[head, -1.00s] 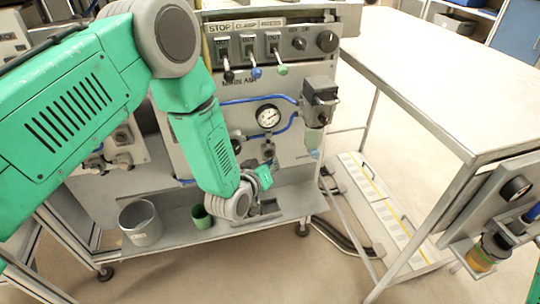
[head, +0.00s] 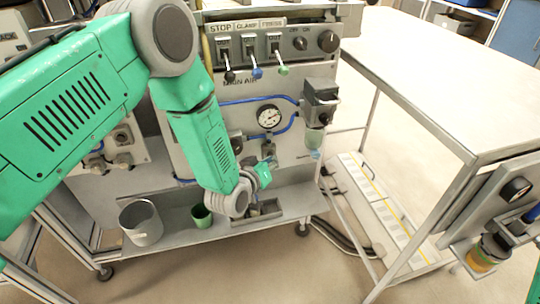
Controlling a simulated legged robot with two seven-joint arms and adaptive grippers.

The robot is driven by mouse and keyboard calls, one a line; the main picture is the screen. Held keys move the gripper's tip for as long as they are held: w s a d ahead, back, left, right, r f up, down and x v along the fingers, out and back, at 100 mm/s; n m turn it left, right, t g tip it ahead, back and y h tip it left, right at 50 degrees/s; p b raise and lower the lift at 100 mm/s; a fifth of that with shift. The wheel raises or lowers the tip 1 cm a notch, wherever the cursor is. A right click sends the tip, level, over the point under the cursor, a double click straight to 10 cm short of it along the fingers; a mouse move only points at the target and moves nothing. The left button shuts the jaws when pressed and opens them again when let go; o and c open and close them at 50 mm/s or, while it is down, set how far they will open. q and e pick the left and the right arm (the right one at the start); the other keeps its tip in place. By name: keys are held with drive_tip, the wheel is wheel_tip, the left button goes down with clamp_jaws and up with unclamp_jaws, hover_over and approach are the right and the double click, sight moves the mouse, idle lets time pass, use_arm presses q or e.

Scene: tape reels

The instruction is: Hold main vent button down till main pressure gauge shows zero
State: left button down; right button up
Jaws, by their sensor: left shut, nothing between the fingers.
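The main pressure gauge (head: 269,116) is a round white dial on the grey panel under the "MAIN AIR" label. Its needle is too small to read exactly. A small dark fitting (head: 268,148) sits below the gauge; I cannot tell whether it is the main vent button. My left arm comes down across the panel's left side. My left gripper (head: 267,161) is shut and empty, pointing up just below that fitting. I cannot tell whether it touches the fitting. My right gripper is not in view.
Three levers (head: 254,58) and dark knobs line the panel top. A filter unit (head: 320,104) juts out at right. A grey bucket (head: 141,224), a green cup (head: 201,216) and a small tray (head: 265,211) are on the lower shelf. A white table (head: 450,85) stands at right.

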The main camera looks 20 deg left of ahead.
use_arm(q)
drive_tip(key=shift+d, duration=0.1)
drive_tip(key=shift+w+a, duration=0.2)
drive_tip(key=shift+w, duration=0.05)
idle(0.3)
drive_tip(key=shift+w+a+r, duration=0.1)
drive_tip(key=shift+w+r, duration=0.1)
idle(1.8)
drive_tip(key=shift+s, duration=0.15)
idle(2.3)
drive_tip(key=shift+s+d+f, duration=0.2)
drive_tip(key=shift+s+d, duration=0.3)
drive_tip(key=shift+s, duration=0.15)
drive_tip(key=s+d+p, duration=0.1)
drive_tip(key=s, duration=0.1)
drive_tip(key=s+d+p, duration=0.1)
drive_tip(key=s+d, duration=0.1)
drive_tip(key=shift+s, duration=0.1)
